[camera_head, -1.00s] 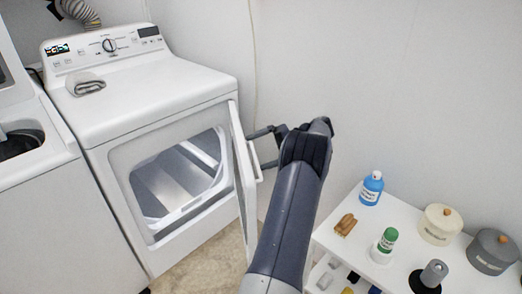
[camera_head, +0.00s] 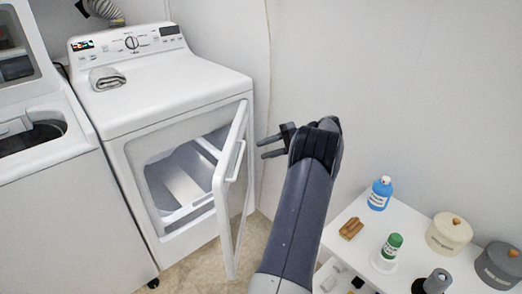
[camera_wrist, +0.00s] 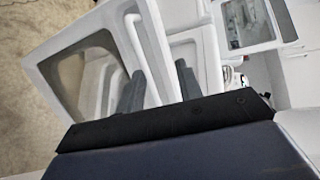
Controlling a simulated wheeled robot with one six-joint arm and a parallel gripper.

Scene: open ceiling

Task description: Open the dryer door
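The dryer (camera_head: 165,90) is white and stands left of centre in the head view. Its door (camera_head: 224,225) hangs partly open from the right side, its free edge out toward me, and part of the opening (camera_head: 180,180) shows behind it. The white bar handle (camera_head: 234,162) is on the door's outer face. My gripper (camera_head: 262,148) is open and empty, just right of the door and apart from it in the head view. In the wrist view the two dark fingers (camera_wrist: 158,88) are spread, with the white door (camera_wrist: 42,70) and its window beyond them.
A washer (camera_head: 40,160) with its lid up stands left of the dryer. A white shelf (camera_head: 350,215) with bottles and jars stands at right, close to my arm. Bare floor (camera_head: 195,268) shows in front of the dryer.

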